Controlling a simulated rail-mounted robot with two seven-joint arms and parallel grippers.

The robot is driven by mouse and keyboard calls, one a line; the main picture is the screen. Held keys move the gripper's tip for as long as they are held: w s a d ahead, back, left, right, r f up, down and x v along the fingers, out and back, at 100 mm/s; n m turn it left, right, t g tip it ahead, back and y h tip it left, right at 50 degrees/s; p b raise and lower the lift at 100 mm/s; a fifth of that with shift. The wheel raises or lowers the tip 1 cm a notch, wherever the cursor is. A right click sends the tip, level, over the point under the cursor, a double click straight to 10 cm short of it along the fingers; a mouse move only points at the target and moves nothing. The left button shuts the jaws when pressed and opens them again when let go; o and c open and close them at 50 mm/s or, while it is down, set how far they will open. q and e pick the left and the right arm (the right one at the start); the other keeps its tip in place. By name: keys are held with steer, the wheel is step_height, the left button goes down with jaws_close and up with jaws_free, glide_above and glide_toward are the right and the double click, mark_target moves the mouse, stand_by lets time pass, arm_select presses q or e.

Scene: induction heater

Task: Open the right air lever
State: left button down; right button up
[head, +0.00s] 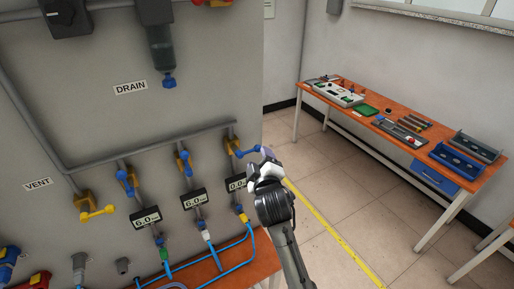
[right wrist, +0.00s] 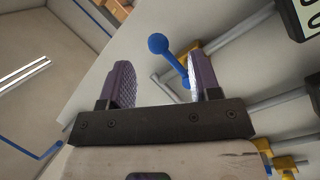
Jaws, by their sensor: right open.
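The right air lever (head: 247,152) is blue and sits on a yellow valve body at the right end of the pipe on the grey panel. In the head view its handle points right, away from the pipe. My right gripper (head: 265,160) is at the handle's free end and partly covers it. In the right wrist view the blue lever (right wrist: 171,60), with its round knob, shows between the two open purple fingers (right wrist: 163,82), nearer the right finger. I cannot tell whether a finger touches it. My left gripper is not in view.
Two other blue levers, a middle one (head: 184,163) and a left one (head: 126,182), lie along their pipes. A yellow vent lever (head: 98,213) is at left. Gauges (head: 194,199) and blue hoses sit below. An orange workbench (head: 385,118) stands apart at right, with open floor between.

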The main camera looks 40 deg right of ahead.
mark_target(258, 151)
steer(key=shift+p+x, duration=0.3)
steer(key=shift+x, duration=2.35)
jaws_close()
